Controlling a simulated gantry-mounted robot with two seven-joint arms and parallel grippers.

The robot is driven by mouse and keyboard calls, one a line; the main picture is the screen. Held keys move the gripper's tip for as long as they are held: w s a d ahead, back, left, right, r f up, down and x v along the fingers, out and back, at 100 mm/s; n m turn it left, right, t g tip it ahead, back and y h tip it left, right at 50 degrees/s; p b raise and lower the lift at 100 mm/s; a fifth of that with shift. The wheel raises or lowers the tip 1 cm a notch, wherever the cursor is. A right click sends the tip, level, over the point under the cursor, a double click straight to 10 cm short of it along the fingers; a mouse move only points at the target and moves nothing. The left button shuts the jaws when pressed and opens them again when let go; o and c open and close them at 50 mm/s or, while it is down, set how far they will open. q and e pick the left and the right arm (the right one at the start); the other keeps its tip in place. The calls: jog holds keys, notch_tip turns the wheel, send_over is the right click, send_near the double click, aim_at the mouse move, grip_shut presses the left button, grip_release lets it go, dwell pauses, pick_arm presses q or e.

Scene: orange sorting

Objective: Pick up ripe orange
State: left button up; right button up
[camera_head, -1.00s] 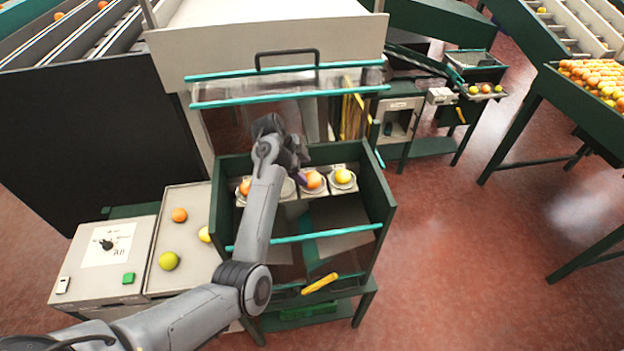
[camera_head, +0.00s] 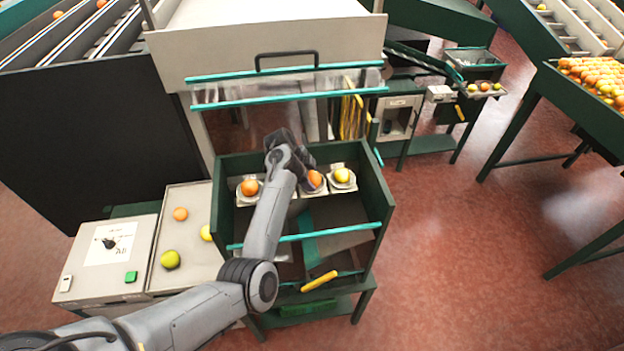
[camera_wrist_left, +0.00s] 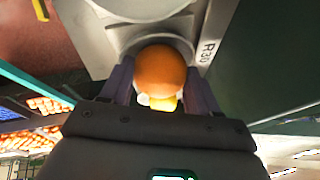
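A row of cups in the green-sided tray holds an orange fruit on the left (camera_head: 250,187), an orange fruit in the middle (camera_head: 314,180) and a yellow fruit on the right (camera_head: 342,175). My left gripper (camera_head: 304,180) is at the middle cup, partly hidden by its own wrist. In the left wrist view, its two fingers (camera_wrist_left: 160,82) stand apart on either side of the middle orange (camera_wrist_left: 160,70). Firm contact cannot be made out. The yellow fruit (camera_wrist_left: 162,103) shows behind it. My right gripper is not in view.
A side tray (camera_head: 185,215) to the left holds an orange, a green-yellow fruit (camera_head: 170,259) and a yellow fruit partly hidden. A control box (camera_head: 105,265) stands beside it. A teal bar (camera_head: 340,233) crosses the tray's front; a clear cover (camera_head: 285,88) is behind.

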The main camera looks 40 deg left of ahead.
pick_arm(q)
jog(key=c, duration=0.5)
jog(key=shift+r, duration=0.15)
